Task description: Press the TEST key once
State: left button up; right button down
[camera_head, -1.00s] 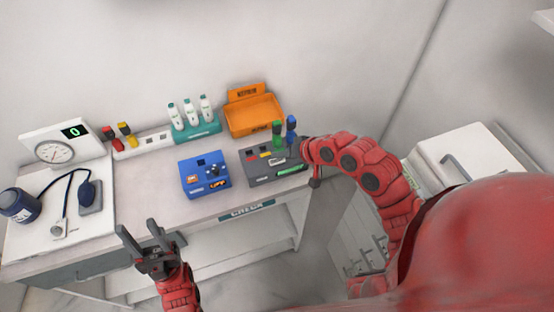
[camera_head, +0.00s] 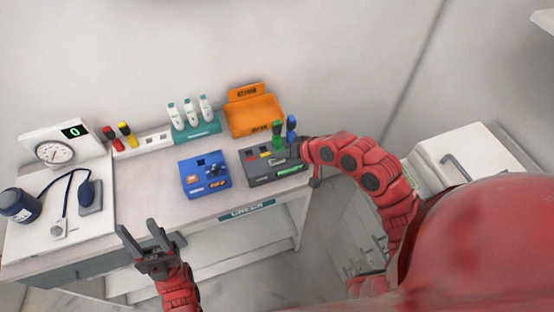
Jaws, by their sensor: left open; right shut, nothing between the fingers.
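A dark grey box (camera_head: 262,178) stands near the table's right end, with small red and yellow parts on top and a green strip on its front. A blue box (camera_head: 191,182) with a dark knob stands to its left. I cannot read which key is marked TEST. My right gripper (camera_head: 282,158) is shut and empty, with its tips over the top of the grey box. It hides part of that top, and I cannot tell whether it touches.
Green- and blue-handled tools (camera_head: 278,135) stand upright behind the grey box. An orange bin (camera_head: 254,117), a teal rack (camera_head: 200,132) of white bottles and a white holder (camera_head: 152,142) line the back.

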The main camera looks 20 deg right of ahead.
aim_at(280, 163)
jog(key=shift+f, duration=0.15)
jog(key=shift+f, duration=0.3)
jog(key=shift+f+b, duration=0.3)
jog(key=shift+f, duration=0.1)
dwell(0.5)
dwell(0.3)
jog(key=shift+r+p, duration=0.85)
jog(key=shift+r, duration=0.1)
notch_tip(280, 163, up, 5)
jog(key=p, duration=0.4)
